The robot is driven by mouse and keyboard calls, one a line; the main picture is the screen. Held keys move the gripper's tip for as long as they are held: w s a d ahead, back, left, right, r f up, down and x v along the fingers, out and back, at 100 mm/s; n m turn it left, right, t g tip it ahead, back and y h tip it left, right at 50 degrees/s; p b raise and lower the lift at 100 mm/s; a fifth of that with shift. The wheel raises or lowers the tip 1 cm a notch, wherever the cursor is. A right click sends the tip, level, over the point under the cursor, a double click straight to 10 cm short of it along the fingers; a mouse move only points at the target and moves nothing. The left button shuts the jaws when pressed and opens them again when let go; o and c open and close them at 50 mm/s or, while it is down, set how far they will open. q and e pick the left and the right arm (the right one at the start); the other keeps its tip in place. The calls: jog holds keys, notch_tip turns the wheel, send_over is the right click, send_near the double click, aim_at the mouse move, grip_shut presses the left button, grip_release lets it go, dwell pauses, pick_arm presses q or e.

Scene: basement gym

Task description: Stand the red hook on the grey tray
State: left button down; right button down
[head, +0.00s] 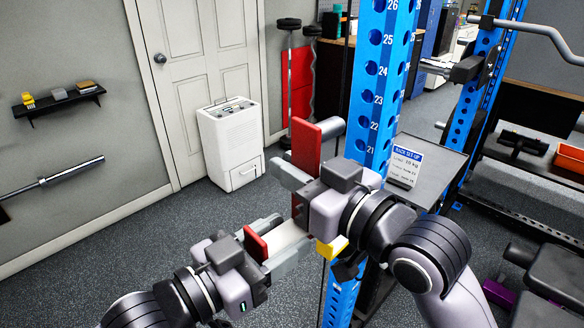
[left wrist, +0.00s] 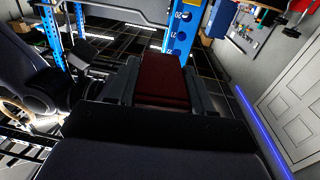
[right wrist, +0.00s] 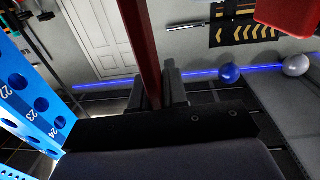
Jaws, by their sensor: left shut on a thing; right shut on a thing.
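The red hook has a tall flat red plate (head: 305,150) and a lower red part (head: 255,244); the middle is partly hidden. My right gripper (head: 309,152) is shut on the tall plate, which also stands between its fingers in the right wrist view (right wrist: 140,45). My left gripper (head: 272,243) is lower and shut on the lower part, seen dark red between the fingers in the left wrist view (left wrist: 162,80). The hook is in the air, in front of the blue post. The grey tray (head: 437,168) is behind the post to the right.
A white sign card (head: 405,165) stands on the tray's left part; the tray's right part looks bare. The blue rack post (head: 378,90) rises between my grippers and the tray. A white dehumidifier (head: 231,145) stands by the door. Open floor lies to the left.

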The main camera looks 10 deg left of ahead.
pick_arm(q)
jog(key=shift+r, duration=0.2)
dwell(0.3)
jog(key=c, duration=0.7)
grip_release()
jog(key=shift+w, duration=0.1)
jog(key=shift+c, duration=0.2)
jog(key=o, duration=0.4)
jog(key=shift+f, duration=0.1)
